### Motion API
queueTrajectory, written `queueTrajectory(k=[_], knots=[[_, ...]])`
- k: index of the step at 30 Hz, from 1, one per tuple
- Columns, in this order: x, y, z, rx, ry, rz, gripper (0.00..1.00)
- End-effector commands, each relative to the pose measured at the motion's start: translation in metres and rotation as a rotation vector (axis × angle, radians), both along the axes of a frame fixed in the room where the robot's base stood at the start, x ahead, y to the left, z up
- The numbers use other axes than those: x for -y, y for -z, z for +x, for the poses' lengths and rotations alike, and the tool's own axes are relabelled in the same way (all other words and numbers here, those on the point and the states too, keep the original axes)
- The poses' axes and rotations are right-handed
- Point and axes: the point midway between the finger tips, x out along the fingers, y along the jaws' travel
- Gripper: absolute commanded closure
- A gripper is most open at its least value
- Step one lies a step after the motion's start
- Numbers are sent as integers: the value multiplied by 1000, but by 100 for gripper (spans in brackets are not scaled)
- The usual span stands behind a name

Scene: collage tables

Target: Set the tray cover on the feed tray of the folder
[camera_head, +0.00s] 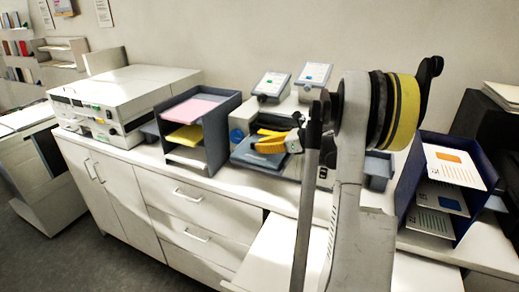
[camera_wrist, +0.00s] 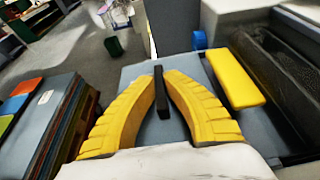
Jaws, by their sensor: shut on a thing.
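The tray cover (camera_wrist: 136,76) is a flat blue-grey plate with an upright black grip bar (camera_wrist: 161,95). My gripper (camera_wrist: 161,80) is shut on this bar, with a yellow finger on each side. In the head view my gripper (camera_head: 270,145) is over the front of the folder (camera_head: 300,101), with the blue-grey cover (camera_head: 250,157) just under it. The cover lies at the folder's feed side, beside a yellow bar (camera_wrist: 232,78). The feed tray is largely hidden beneath the cover. I cannot tell whether the cover touches it.
A sorter (camera_head: 222,128) with pink, yellow and white paper stands left of the folder. A white machine (camera_head: 125,95) is farther left. A dark blue rack (camera_head: 409,187) with printed sheets stands at right. My arm hides part of the counter.

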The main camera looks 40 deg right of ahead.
Motion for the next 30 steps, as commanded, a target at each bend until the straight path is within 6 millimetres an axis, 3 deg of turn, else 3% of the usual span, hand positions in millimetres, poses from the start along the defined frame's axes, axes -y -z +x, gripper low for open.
queueTrajectory(k=[10,11,12,23,30], knots=[[2,0,1,0,0,0,100],[2,0,1,0,0,0,81],[2,0,1,0,0,0,68],[3,-1,-2,0,1,1,68],[19,-17,-37,0,4,0,68]])
